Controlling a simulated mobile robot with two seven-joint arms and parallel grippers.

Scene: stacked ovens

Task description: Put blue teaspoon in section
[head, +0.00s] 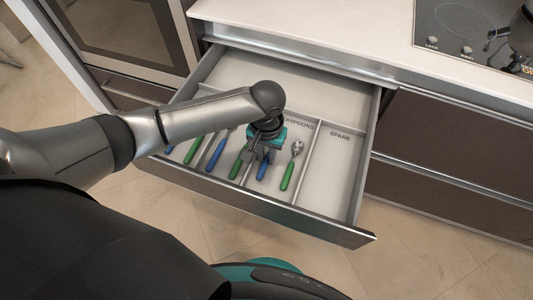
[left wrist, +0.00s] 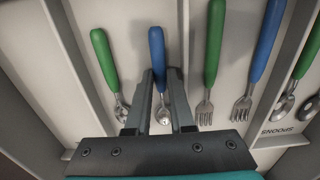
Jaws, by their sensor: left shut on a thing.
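The blue teaspoon (head: 263,167) is in the teaspoons section (head: 312,165) of the open drawer, its blue handle toward the drawer front. My left gripper (head: 257,157) reaches down over it. In the left wrist view the gripper (left wrist: 161,78) is shut on the blue teaspoon (left wrist: 157,48); the handle extends past the fingertips and the bowl shows between the fingers. Whether the teaspoon touches the drawer floor, I cannot tell. A green teaspoon (head: 289,168) lies in the same section, apart from the gripper. My right gripper is not in view.
A divider (left wrist: 183,30) runs close beside the gripper. Beyond it lie a green fork (left wrist: 214,50) and a blue fork (left wrist: 264,50). The spare section (head: 337,165) is empty. The counter (head: 330,30) overhangs the drawer's back, with a cooktop (head: 450,25) at right.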

